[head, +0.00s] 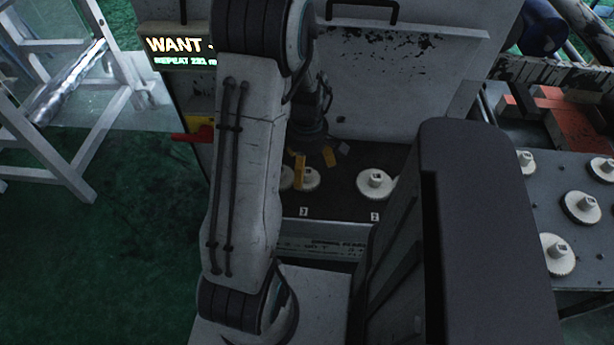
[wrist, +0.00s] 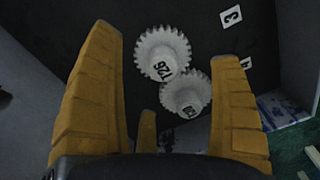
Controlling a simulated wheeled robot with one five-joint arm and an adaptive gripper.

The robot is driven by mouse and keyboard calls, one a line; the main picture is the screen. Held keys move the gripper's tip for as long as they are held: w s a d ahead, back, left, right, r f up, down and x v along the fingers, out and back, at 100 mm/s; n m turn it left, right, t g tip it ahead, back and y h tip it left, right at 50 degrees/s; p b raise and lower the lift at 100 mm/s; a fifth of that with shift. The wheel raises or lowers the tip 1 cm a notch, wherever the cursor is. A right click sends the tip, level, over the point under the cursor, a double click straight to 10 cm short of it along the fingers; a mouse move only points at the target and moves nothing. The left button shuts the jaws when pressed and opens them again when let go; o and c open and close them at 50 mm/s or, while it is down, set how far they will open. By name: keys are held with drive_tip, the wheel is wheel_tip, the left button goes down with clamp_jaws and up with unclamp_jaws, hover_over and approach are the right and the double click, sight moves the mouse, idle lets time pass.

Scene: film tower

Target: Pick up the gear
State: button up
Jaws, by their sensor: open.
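In the wrist view, two white toothed gears lie on a dark surface. One gear marked 126 (wrist: 150,46) is farther up, and another gear (wrist: 195,88), with a label that seems to read 120, is lower right and close to it. My gripper (wrist: 170,50) has its yellow fingers spread on either side of them, with nothing held. In the head view, my gripper (head: 314,165) hangs over a gear (head: 310,181) beside label 3, partly covering it. Part of another gear shows left of it, and a separate gear (head: 375,185) sits by label 2.
A grey panel (head: 400,90) stands behind the dark shelf. At right, a grey table (head: 595,240) holds several more gears, with red blocks (head: 575,125) behind.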

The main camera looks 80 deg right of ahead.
sight(307, 171)
drive_tip(key=shift+a+f, duration=0.15)
drive_tip(key=shift+f, duration=2)
drive_tip(key=shift+c, duration=0.4)
drive_tip(key=c, duration=1.2)
drive_tip(key=shift+r, duration=0.1)
drive_tip(key=shift+c, duration=0.2)
drive_tip(key=shift+r, duration=0.45)
drive_tip(key=r, duration=0.3)
drive_tip(key=shift+s+a+r, duration=0.1)
drive_tip(key=shift+s+r, duration=0.15)
drive_tip(key=s+a+r, duration=0.2)
drive_tip(key=s, duration=0.1)
drive_tip(key=s+a+r, duration=0.2)
drive_tip(key=s, duration=0.1)
drive_tip(key=s+a+r, duration=0.2)
drive_tip(key=s, duration=0.1)
drive_tip(key=shift+s+a+r, duration=0.1)
drive_tip(key=shift+s+r, duration=0.05)
drive_tip(key=shift+r, duration=0.05)
